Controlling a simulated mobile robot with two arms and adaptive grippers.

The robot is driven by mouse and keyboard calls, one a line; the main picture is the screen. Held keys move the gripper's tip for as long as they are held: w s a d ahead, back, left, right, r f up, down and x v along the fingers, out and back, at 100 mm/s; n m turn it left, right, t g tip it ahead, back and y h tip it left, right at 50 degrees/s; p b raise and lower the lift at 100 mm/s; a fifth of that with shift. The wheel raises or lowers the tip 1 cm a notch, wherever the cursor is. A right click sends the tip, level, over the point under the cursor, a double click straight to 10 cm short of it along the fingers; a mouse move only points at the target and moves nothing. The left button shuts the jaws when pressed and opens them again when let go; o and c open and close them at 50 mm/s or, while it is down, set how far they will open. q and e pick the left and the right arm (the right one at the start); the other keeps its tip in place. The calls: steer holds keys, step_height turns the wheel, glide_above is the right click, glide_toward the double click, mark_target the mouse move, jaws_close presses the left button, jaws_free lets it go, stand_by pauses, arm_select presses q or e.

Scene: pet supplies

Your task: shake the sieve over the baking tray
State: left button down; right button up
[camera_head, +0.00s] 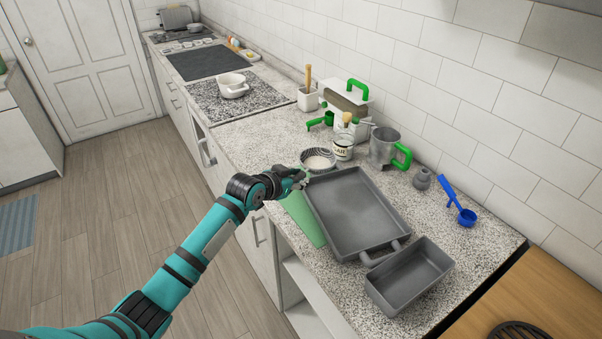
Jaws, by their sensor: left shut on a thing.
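The sieve (318,158) appears to be the round, dark-patterned bowl shape with pale stuff inside, at the far-left corner of the baking tray. My left gripper (303,177) is shut at its near-left edge, seemingly on the sieve; the fingers are small and the exact grip is hard to make out. The grey baking tray (355,215) lies flat on the speckled counter and looks empty. The sieve is beside or just over the tray's far end; its height is unclear. My right gripper is not in view.
A grey loaf pan (410,277) stands by the tray's near end. A green board (303,218) shows along the tray's left edge.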

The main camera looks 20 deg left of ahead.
arm_select(q)
steer(key=shift+s+a+f+b, duration=0.1)
steer(key=shift+s+f+b, duration=0.05)
steer(key=shift+f+b, duration=0.6)
step_height(320, 180, down, 2)
steer(key=shift+f+b, duration=0.15)
steer(key=shift+b, duration=1.05)
